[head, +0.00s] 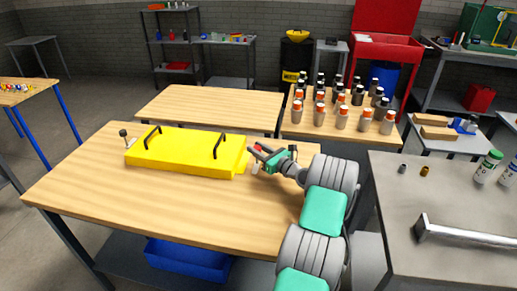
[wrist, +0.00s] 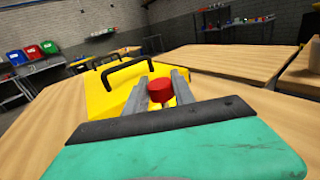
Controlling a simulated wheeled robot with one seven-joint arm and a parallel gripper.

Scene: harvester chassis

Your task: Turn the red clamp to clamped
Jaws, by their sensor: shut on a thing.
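The red clamp (wrist: 160,90) shows in the wrist view as a red knob between my two grey fingers. In the head view its red part (head: 257,148) is small and partly covered by my gripper (head: 262,155). My gripper also fills the lower wrist view (wrist: 160,94), its fingers shut on the red clamp. The clamp stands at the right end of a yellow panel (head: 185,150) with two black handles, which lies on a wooden table (head: 110,200). The clamp's lower part is mostly hidden, so I cannot tell its exact position.
A black-knobbed lever (head: 123,133) stands at the panel's left end. A table with several bottles (head: 342,117) is behind on the right, and a grey table (head: 400,210) is at right. The wooden table's front is clear.

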